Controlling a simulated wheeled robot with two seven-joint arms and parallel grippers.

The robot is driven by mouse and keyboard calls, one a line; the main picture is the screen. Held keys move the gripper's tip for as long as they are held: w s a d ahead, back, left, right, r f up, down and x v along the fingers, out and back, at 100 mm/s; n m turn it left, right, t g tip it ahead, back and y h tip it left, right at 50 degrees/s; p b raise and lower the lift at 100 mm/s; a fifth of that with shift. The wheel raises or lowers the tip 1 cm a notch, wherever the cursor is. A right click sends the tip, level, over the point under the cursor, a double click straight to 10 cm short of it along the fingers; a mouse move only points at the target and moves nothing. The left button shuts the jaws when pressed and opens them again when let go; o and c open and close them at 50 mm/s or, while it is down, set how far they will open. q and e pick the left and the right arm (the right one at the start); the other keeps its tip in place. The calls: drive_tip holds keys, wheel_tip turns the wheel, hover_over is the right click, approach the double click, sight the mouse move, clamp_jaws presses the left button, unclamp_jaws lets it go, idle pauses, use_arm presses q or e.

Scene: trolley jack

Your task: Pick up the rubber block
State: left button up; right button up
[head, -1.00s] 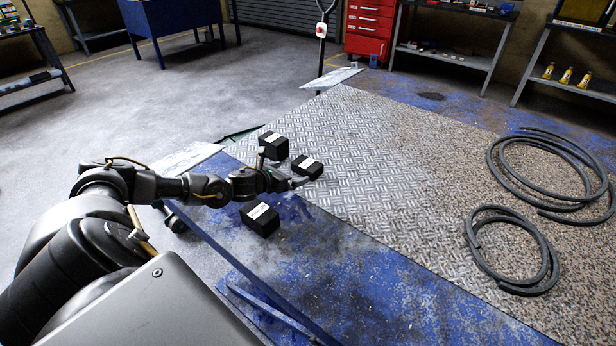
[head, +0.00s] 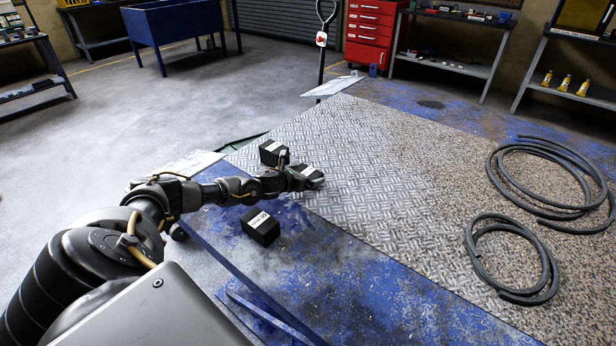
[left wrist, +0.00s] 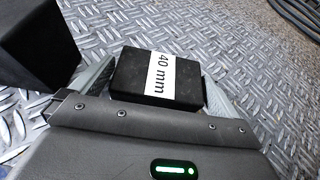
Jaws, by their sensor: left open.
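Three black rubber blocks with white labels show in the head view. One rubber block (head: 308,172) lies on the patterned metal plate at my left gripper (head: 305,180). In the left wrist view this block (left wrist: 135,78) carries a "40 mm" label and sits between the two open fingers (left wrist: 155,85); I cannot tell whether they touch it. A second block (head: 270,151) stands just behind the gripper and also shows at the left of the wrist view (left wrist: 38,45). A third block (head: 261,226) lies on the blue surface nearer to me. My right gripper is out of view.
The patterned metal plate (head: 350,150) covers much of the blue platform (head: 340,270). Two coiled black hoses (head: 510,255) lie at the right. An upright handle (head: 321,50) stands at the back, near a red tool cabinet (head: 372,30). The plate's middle is clear.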

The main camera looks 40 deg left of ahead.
use_arm(q)
drive_tip(key=shift+w+f, duration=0.35)
drive_tip(key=shift+w, duration=0.3)
drive_tip(key=c, duration=0.7)
drive_tip(key=shift+r, duration=0.1)
drive_tip(key=shift+c, duration=1)
